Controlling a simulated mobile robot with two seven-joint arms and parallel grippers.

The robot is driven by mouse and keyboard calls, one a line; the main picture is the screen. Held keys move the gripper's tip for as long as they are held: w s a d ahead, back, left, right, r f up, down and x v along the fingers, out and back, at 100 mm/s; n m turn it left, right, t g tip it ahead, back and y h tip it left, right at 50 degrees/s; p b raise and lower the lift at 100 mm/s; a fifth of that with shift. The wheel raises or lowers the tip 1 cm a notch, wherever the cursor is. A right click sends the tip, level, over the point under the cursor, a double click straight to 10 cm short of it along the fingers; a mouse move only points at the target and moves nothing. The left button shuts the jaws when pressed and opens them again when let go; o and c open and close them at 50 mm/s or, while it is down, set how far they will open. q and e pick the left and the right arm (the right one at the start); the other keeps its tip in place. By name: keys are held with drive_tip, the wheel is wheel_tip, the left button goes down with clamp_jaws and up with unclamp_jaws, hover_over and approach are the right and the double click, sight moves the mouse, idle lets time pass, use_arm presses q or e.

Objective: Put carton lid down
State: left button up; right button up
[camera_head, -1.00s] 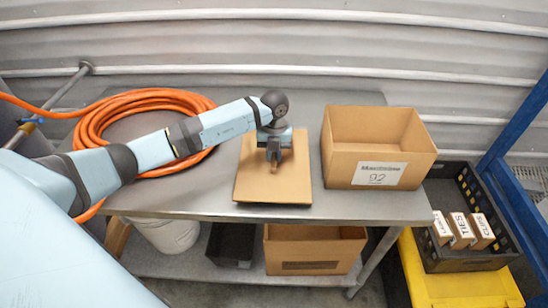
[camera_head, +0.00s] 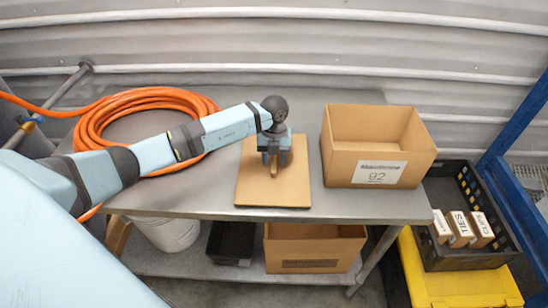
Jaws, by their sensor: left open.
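The carton lid (camera_head: 252,190) is a flat brown board with a small upright tab handle (camera_head: 274,171) in its middle. I cannot tell whether a finger touches the handle. My right gripper is not in view.
A coiled orange hose (camera_head: 135,108) lies on the table behind my left arm. A lower shelf holds a brown box (camera_head: 312,247), a black bin (camera_head: 231,243) and a white bucket (camera_head: 170,233). A black crate (camera_head: 459,262) with small labelled boxes stands at the right.

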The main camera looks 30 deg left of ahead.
use_arm(q)
wheel_tip(320, 180, up, 12)
drive_tip(key=w+b, duration=0.1)
drive_tip(key=shift+a+b, duration=0.4)
drive_tip(key=shift+w+f, duration=0.1)
